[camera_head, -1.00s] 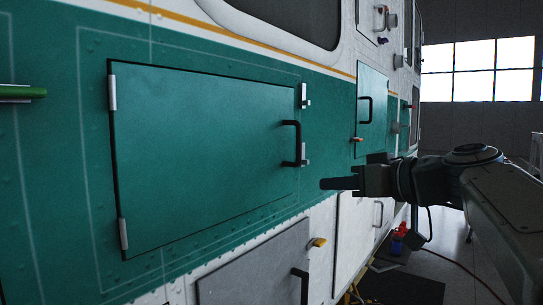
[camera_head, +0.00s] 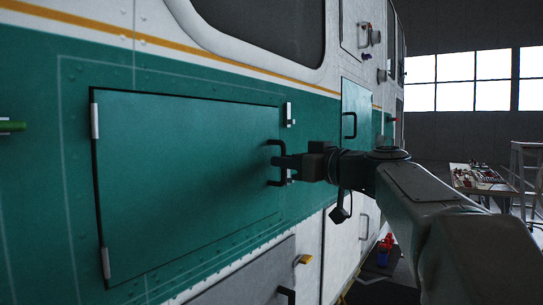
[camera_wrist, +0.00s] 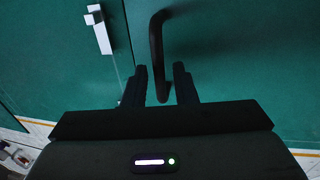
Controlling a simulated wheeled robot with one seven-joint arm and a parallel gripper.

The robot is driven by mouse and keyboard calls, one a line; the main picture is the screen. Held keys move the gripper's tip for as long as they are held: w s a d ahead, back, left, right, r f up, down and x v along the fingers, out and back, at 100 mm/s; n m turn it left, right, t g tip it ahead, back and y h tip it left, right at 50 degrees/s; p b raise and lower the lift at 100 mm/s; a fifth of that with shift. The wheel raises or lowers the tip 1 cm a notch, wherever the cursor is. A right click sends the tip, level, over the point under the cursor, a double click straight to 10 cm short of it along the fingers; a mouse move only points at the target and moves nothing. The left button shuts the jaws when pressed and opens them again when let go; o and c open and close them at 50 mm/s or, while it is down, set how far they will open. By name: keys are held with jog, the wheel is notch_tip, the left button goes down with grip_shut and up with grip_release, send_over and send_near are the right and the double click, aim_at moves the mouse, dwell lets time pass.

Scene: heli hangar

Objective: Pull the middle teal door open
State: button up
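The middle teal door (camera_head: 185,175) is a wide panel on the side of the helicopter, with hinges on its left edge. It looks shut. Its black bar handle (camera_head: 271,163) is near the right edge, and the handle also shows in the wrist view (camera_wrist: 156,50). My gripper (camera_head: 280,162) is at the handle. In the wrist view, my gripper's two fingers (camera_wrist: 162,88) are apart, with the handle's bar between them and a gap showing on its right. A silver latch (camera_wrist: 98,28) is left of the handle in the wrist view.
A smaller teal door (camera_head: 355,115) with its own black handle is farther right. A grey panel (camera_head: 245,275) with a yellow latch is below. A table with small items (camera_head: 482,180) stands far right on the hangar floor.

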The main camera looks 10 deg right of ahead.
jog(key=shift+x, duration=0.75)
grip_shut()
